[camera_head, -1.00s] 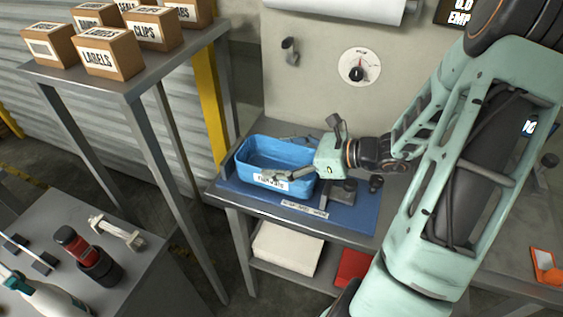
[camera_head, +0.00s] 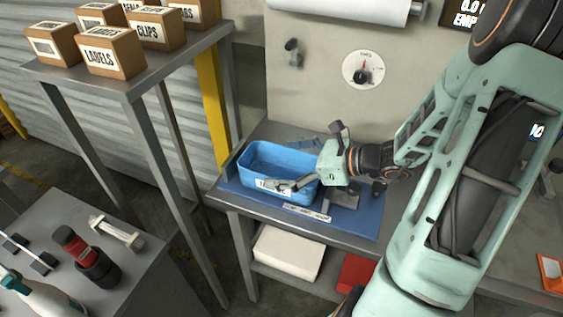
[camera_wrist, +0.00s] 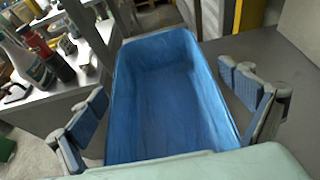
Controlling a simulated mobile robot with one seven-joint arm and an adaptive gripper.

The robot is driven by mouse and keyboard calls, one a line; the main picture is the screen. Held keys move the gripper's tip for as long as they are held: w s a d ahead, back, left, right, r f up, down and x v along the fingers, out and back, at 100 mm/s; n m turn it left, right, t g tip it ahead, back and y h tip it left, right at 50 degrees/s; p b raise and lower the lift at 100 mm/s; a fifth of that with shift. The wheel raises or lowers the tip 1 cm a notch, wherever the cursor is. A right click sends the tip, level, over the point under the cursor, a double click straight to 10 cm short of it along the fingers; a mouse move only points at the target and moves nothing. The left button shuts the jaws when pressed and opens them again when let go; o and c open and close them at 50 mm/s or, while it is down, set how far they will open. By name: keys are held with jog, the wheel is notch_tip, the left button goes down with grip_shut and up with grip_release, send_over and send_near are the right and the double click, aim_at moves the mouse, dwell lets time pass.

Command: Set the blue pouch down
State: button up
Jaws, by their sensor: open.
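The blue pouch (camera_head: 262,155) looks like an open-topped, straight-walled blue bin with a white label on its front. It appears to rest upright on the blue mat (camera_head: 345,222) on the grey bench. My gripper (camera_head: 292,163) is open at the pouch's right end, one finger along its front wall and the other behind it. In the wrist view the pouch (camera_wrist: 170,95) lies between the spread fingers of my gripper (camera_wrist: 165,112), with gaps visible on both sides. Its inside looks empty. The near finger partly covers the label.
A dial (camera_head: 363,70) and a small dark fixture (camera_head: 293,52) are on the back panel. A shelf with labelled cardboard boxes (camera_head: 110,52) stands at left. A side table at lower left holds bottles (camera_head: 85,258). A white stack (camera_head: 287,252) lies under the bench.

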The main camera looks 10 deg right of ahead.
jog(key=v, duration=1.2)
jog(key=shift+r, duration=0.2)
jog(key=shift+f, duration=0.1)
